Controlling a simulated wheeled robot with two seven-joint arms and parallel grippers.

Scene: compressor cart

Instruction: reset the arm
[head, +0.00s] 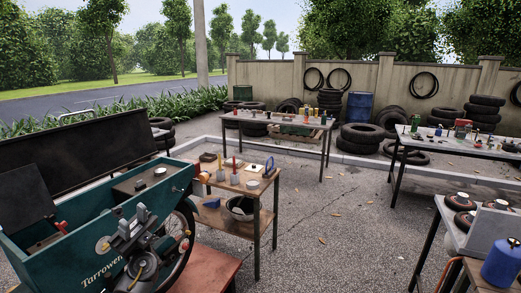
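The teal compressor cart (75,262) with "Tarrowen" lettering fills the lower left of the head view. Its long black lid (80,155) stands raised. My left gripper (132,221) is in front of the cart's near side. Its two grey fingers look apart, with nothing visible between them. My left arm's links below it hide part of the cart and wheel (180,250). A dark panel (24,196) stands tilted over the cart's left end, with a small red part (61,229) beside it. My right gripper is out of view.
Other work tables (275,119) stand behind and to the right. A blue container (503,262) sits at lower right. Open gravel (340,225) lies between the tables.

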